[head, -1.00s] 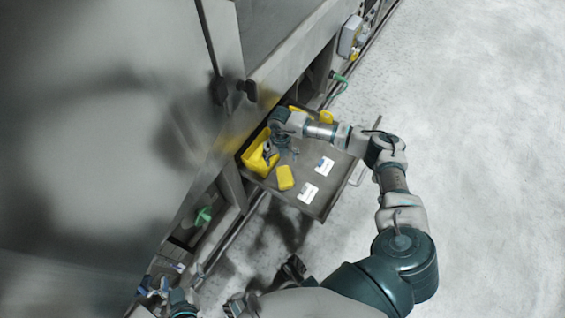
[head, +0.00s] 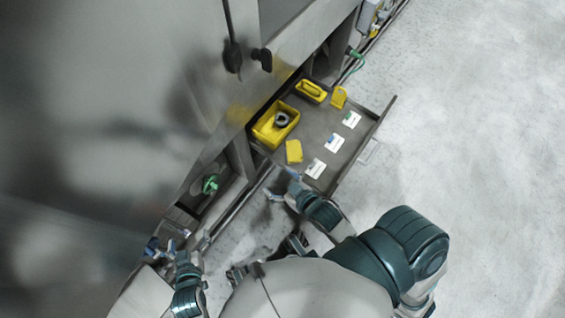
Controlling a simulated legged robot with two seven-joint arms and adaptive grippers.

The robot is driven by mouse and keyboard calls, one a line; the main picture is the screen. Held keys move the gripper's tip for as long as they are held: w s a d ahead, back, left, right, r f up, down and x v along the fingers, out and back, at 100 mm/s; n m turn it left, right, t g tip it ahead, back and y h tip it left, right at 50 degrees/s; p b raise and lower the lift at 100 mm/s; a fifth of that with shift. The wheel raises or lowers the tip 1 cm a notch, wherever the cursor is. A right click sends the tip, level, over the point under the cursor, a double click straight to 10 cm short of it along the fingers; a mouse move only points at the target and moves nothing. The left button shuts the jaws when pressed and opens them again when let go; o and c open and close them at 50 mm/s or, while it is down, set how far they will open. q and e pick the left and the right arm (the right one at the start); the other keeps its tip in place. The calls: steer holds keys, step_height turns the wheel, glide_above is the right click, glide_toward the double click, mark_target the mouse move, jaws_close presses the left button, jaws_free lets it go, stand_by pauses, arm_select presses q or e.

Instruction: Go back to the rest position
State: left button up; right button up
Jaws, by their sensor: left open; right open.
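My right gripper (head: 279,186) is open and empty, just outside the near edge of the pulled-out drawer (head: 316,122). Its arm is folded back close to my body. My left gripper (head: 161,248) is open at the lower left, near the machine's lower front; nothing shows between its fingers.
In the drawer are a yellow bin (head: 264,133) holding a dark ring-shaped part (head: 281,119), a smaller yellow bin (head: 311,91), two yellow pieces (head: 293,152) and several white cards (head: 334,142). The steel machine (head: 110,130) fills the left. Floor at right is clear.

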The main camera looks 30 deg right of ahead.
steer(key=shift+s+d+f+g, duration=0.15)
steer(key=shift+s+f+g, duration=0.2)
steer(key=shift+s, duration=0.3)
arm_select(q)
steer(key=s+a+f+g+y+p, duration=0.1)
steer(key=s+f+g+p, duration=0.3)
steer(key=f, duration=0.8)
steer(key=s+a+f+g+y+p, duration=0.1)
steer(key=s+a+f+g+p, duration=0.3)
steer(key=s+f+p, duration=0.4)
steer(key=s+f+g, duration=0.1)
steer(key=s+f, duration=0.3)
steer(key=shift+s, duration=0.4)
arm_select(e)
steer(key=s+d+f+g+h, duration=0.1)
steer(key=s+f+g, duration=0.3)
steer(key=s+f, duration=0.4)
steer(key=s+d+f+g+h, duration=0.1)
steer(key=s+d+f+g, duration=0.3)
steer(key=f, duration=1.2)
steer(key=s+g, duration=0.1)
steer(key=s, duration=0.3)
steer(key=shift+s, duration=0.4)
